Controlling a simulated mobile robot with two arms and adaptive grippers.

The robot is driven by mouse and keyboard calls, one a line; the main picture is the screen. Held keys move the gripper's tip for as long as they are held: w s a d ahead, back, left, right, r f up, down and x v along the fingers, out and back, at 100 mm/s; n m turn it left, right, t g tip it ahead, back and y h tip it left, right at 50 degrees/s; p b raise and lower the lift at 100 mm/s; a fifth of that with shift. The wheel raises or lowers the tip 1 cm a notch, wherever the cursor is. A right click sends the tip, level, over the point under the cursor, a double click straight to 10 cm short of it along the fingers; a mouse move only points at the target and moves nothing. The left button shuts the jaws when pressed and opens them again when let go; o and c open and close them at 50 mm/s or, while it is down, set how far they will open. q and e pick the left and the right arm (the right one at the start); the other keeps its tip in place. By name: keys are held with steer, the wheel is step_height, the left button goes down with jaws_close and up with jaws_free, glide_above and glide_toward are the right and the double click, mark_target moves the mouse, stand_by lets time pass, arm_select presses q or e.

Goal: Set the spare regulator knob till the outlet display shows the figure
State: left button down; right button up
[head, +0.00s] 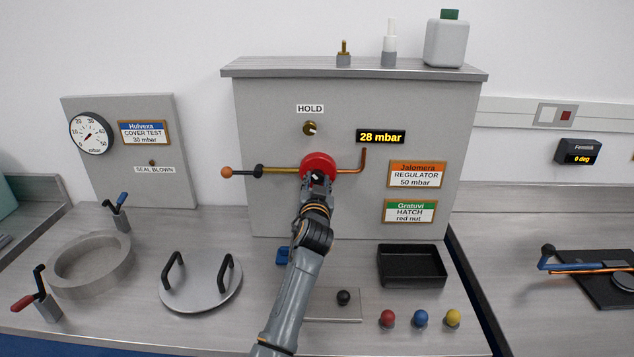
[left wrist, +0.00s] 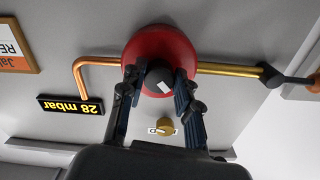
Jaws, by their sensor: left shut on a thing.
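The regulator card (head: 417,174) reads Jalomera, 50 mbar. My right gripper is in neither view.
A brass HOLD knob (head: 310,128) sits above the regulator. A black tray (head: 412,266) and red, blue and yellow balls stand at the right front. A handled lid (head: 201,287) and a metal ring (head: 90,264) lie at the left. A gauge (head: 91,134) hangs on the left panel.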

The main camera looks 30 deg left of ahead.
arm_select(q)
steer(key=shift+r, duration=0.15)
steer(key=c, duration=1.1)
jaws_free()
steer(key=shift+o, duration=0.7)
steer(key=shift+w+f, duration=0.1)
steer(key=shift+f, duration=0.1)
steer(key=v, duration=1.2)
steer(key=shift+a, duration=0.15)
